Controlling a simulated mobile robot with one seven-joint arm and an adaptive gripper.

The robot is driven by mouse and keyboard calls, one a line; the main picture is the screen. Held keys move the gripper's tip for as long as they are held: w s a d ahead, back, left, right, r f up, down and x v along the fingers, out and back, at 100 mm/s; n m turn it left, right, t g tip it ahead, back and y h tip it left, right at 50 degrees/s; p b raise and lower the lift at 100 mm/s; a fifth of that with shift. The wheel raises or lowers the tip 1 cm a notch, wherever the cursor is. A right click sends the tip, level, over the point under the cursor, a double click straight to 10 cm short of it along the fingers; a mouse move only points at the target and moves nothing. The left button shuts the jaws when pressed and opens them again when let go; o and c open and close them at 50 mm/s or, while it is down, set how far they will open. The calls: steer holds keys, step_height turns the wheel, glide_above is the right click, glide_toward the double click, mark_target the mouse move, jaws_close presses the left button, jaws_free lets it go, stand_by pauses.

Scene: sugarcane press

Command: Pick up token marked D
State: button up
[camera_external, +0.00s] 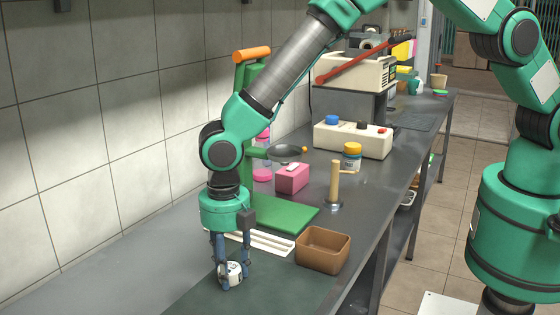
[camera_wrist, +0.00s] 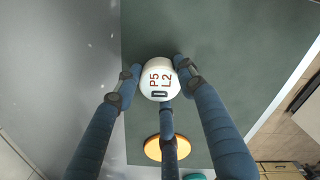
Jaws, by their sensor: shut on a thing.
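A white round token (camera_external: 233,279) is between the fingers of my gripper (camera_external: 232,268) at the front of the counter, over the dark green mat. In the wrist view the token (camera_wrist: 158,92) shows its top with red marks "P5" and "L2" and a dark mark that looks like a D. My gripper (camera_wrist: 157,72) is shut on the token, with blue fingers at its left, right and below. I cannot tell whether the token touches the mat.
A brown open box (camera_external: 322,262) stands close to the right of my gripper. Behind are a white slotted rack (camera_external: 266,242), a green board (camera_external: 284,215), a pink block (camera_external: 292,178) and a wooden-handled tool (camera_external: 335,187). An orange disc (camera_wrist: 152,149) shows in the wrist view.

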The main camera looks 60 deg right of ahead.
mark_target(229, 268)
steer(key=shift+r+p, duration=0.9)
steer(key=shift+r, duration=4.1)
